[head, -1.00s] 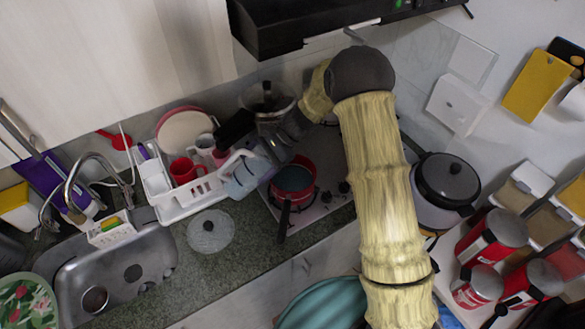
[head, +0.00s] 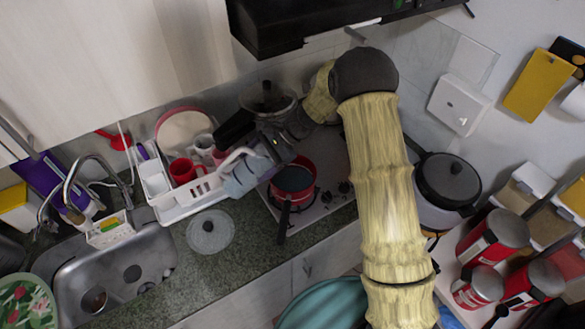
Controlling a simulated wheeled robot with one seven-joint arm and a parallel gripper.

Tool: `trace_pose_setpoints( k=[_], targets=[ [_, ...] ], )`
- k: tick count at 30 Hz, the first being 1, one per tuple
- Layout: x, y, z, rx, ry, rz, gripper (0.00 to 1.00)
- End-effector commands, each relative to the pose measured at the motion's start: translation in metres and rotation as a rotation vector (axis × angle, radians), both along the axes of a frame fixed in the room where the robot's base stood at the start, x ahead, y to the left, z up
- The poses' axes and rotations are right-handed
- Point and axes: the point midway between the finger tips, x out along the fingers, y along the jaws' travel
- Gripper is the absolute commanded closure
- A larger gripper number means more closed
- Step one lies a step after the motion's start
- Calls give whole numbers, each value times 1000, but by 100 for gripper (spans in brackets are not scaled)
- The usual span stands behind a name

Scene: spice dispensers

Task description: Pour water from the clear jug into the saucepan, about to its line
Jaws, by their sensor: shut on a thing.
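The clear jug (head: 242,178) has a bluish see-through body and a pale handle. My gripper (head: 262,158) is shut on the jug and holds it just left of the saucepan, beside the dish rack. The jug looks tilted. The red saucepan (head: 293,178) sits on the stove with its dark handle toward the front. Its inside looks dark blue-grey; I cannot make out a line or tell the water level. No stream of water can be seen between jug and saucepan. My gripper's fingers are partly hidden by the wrist and the jug handle.
A white dish rack (head: 190,205) with a red mug (head: 186,170) stands left of the jug. A glass lid (head: 210,231) lies on the counter in front. A dark-lidded pot (head: 267,100) stands behind. A large black-lidded pot (head: 447,182) is at right.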

Motion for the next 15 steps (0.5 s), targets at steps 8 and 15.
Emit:
trace_pose_setpoints(
  k=[8,15],
  targets=[
    [0,0,2,19,6,0,74],
    [1,0,4,32,12,-1,74]
  ],
)
